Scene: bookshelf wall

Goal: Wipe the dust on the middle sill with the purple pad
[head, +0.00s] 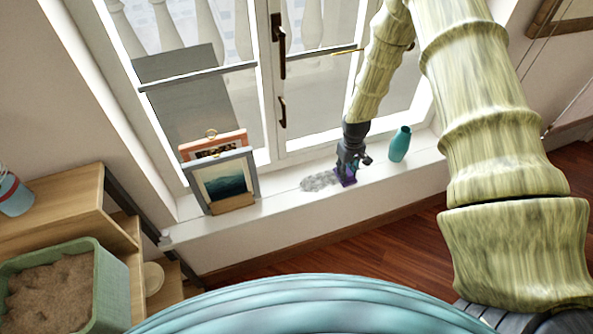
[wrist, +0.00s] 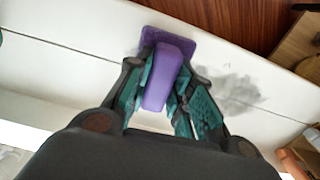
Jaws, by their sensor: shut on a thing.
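The purple pad (head: 346,177) is on the white sill (head: 265,213), at the right end of a grey dust patch (head: 319,182). In the wrist view the pad's upright block (wrist: 168,75) is between the fingers, and its flat purple base (wrist: 165,38) lies at or just over the sill; I cannot tell if it touches. My gripper (head: 347,166) is shut on the pad, and it also shows in the wrist view (wrist: 165,95). The dust (wrist: 222,92) shows right of the pad there, partly hidden by a finger.
A teal vase (head: 400,144) stands on the sill just right of my gripper. Framed pictures (head: 225,183) stand on the sill left of the dust. Window panes with dark handles (head: 282,110) rise behind. A wooden shelf (head: 60,208) with a green planter (head: 98,290) is at the left.

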